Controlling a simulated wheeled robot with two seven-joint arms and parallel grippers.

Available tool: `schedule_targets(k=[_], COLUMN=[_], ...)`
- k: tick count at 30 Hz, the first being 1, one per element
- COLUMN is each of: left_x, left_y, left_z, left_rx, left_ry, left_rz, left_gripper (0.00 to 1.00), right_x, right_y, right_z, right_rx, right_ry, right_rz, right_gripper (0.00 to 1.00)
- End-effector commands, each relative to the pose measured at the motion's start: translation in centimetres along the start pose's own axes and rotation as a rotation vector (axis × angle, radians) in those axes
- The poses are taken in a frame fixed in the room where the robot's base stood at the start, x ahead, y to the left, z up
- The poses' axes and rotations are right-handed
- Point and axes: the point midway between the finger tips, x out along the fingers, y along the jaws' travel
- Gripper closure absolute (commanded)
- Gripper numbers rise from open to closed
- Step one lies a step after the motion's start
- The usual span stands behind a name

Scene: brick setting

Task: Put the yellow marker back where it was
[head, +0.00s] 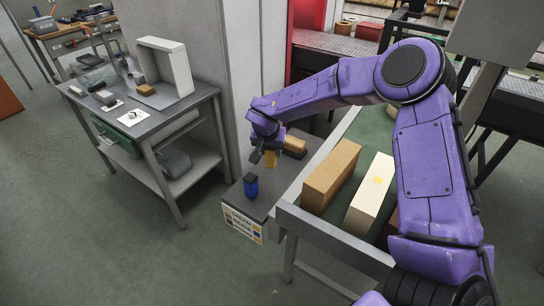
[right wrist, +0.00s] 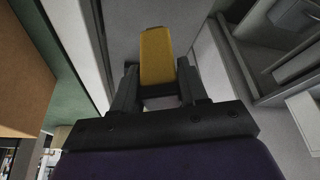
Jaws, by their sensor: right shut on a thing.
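My right gripper (head: 264,152) is shut on the yellow marker (head: 271,158), a short, blocky yellow piece. It is over the grey stand (head: 262,208) beside the conveyor. In the right wrist view the yellow marker (right wrist: 156,55) sits between the two fingers (right wrist: 158,90) and sticks out past their tips. I cannot tell whether the marker touches the stand's top. A dark blue marker-like piece (head: 251,186) stands upright on the stand, nearer the front. My left gripper is not in view.
A tan block (head: 295,145) lies on the stand behind the gripper. A label (head: 242,225) is on the stand's front. A brown box (head: 331,175) and a cream box (head: 369,192) are on the green conveyor to the right. A grey workbench (head: 180,108) stands left.

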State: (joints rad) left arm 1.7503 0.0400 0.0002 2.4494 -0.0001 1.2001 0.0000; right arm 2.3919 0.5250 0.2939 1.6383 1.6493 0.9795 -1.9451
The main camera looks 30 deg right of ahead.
Motion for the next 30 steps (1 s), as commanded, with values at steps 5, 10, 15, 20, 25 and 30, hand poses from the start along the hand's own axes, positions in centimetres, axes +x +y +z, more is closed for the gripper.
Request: schedule_targets(k=[5, 10, 15, 20, 25, 30], left_x=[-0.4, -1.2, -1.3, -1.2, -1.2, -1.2], left_y=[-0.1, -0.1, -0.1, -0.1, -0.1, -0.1], left_z=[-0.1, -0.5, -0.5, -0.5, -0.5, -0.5], left_rx=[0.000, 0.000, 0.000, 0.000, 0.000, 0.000], left_ry=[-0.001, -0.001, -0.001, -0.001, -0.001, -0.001], left_rz=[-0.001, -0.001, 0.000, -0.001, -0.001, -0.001], left_gripper=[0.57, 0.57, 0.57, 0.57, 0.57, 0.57], right_x=[2.7, 5.2, 6.4, 6.4, 6.7, 6.7], right_y=[-0.1, -0.1, -0.1, -0.1, -0.1, -0.1], right_z=[-0.9, -0.5, -0.1, 0.0, 0.1, 0.1], right_rx=[-0.002, -0.006, -0.003, -0.002, -0.001, -0.002], right_ry=[0.001, 0.002, 0.003, 0.003, 0.002, 0.002], right_rz=[-0.001, 0.000, -0.004, -0.004, -0.003, -0.003], right_gripper=[0.77, 0.77, 0.77, 0.77, 0.38, 0.32])
